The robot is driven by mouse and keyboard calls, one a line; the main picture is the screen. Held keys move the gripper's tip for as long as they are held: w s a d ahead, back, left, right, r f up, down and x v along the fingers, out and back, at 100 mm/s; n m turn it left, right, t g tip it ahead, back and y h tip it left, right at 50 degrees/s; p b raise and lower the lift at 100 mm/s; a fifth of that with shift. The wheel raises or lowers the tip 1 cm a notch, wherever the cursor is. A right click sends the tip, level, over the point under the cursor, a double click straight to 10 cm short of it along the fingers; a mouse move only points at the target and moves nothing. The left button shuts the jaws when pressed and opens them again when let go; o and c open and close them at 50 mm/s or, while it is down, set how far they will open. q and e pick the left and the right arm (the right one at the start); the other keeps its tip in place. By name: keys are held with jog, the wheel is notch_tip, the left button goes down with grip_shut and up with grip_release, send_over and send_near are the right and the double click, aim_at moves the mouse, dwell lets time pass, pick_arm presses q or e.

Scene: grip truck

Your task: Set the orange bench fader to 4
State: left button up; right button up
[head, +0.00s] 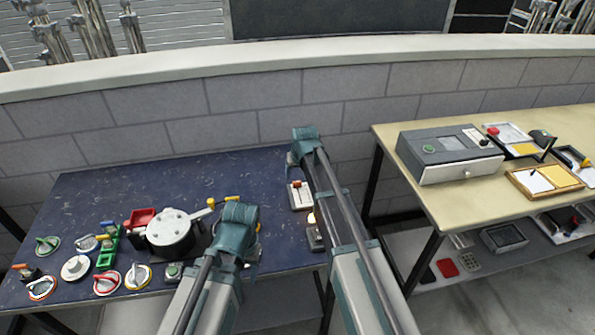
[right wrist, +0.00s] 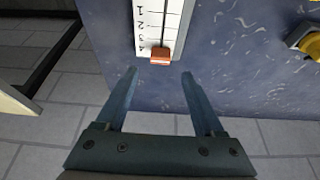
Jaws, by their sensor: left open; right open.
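The bench fader is a white scale plate (head: 301,199) on the blue bench, with an orange knob (head: 297,184). In the right wrist view, the scale (right wrist: 152,25) shows marks 1 to 4, and the orange knob (right wrist: 160,57) sits beside or slightly past the 4. My right gripper (right wrist: 160,72) is open, its fingers apart on either side of the knob's line and not visibly touching it. In the head view it is over the fader (head: 293,160), fingers mostly hidden. My left gripper (head: 240,218) is open over the bench, its fingertips largely hidden by its own body.
A small lit lamp unit (head: 312,232) is close to my right arm. A beige table (head: 440,200) stands right.

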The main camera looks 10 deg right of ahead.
jog(key=p+v, duration=0.6)
jog(key=v, duration=0.2)
jog(key=shift+r+p, duration=0.25)
jog(key=shift+p, duration=0.1)
jog(key=shift+s, duration=0.1)
jog(key=s+a+n+g, duration=0.1)
jog(key=s+a, duration=0.3)
jog(key=s, duration=1.1)
jog(key=s+a+f+n+g+h, duration=0.1)
jog(key=s+a+n+g, duration=0.1)
jog(key=s, duration=1.3)
jog(key=shift+a+f+g, duration=0.3)
jog(key=shift+a+g, duration=0.6)
jog(key=shift+a, duration=0.05)
jog(key=shift+s, duration=0.15)
